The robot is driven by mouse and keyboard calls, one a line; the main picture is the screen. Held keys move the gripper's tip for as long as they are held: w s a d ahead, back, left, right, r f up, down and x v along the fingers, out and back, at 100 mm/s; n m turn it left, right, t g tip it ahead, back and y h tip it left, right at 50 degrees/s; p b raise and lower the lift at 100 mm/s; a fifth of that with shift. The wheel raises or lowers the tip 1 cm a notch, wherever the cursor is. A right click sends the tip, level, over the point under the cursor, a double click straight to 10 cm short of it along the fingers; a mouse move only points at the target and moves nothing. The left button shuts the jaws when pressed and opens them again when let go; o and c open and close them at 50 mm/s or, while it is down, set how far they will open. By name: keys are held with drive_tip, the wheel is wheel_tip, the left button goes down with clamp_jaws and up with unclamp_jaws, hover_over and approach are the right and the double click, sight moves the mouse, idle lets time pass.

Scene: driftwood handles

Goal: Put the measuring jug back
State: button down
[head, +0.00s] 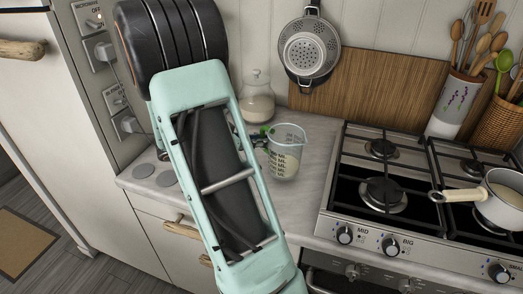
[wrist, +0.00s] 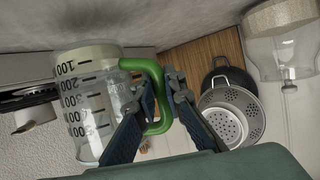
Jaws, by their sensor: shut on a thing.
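The measuring jug (head: 286,158) is clear with dark markings and a green handle. It is upright at the counter, left of the stove; I cannot tell whether its base touches the counter. In the wrist view the picture is upside down, and the jug (wrist: 88,100) fills the left side. My gripper (wrist: 161,88) is shut on its green handle (wrist: 152,65), one finger on each side. In the head view my arm hides most of the gripper, and only its tips show beside the handle.
A glass jar (head: 257,108) stands behind the jug near the wall. A colander (head: 303,50) hangs above. A wooden board (head: 370,88) leans at the back. The stove (head: 333,215) with a saucepan (head: 500,205) is right. Several grey discs (head: 144,171) lie at the counter's left. Bare counter (head: 312,195) lies before the jug.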

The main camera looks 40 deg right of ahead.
drive_tip(key=shift+w+d+f, duration=0.1)
drive_tip(key=shift+f, duration=0.8)
drive_tip(key=shift+w+d+f, duration=0.1)
drive_tip(key=shift+f, duration=0.8)
drive_tip(key=shift+f, duration=0.1)
drive_tip(key=c, duration=2)
unclamp_jaws()
drive_tip(key=shift+a, duration=0.15)
drive_tip(key=v, duration=1.2)
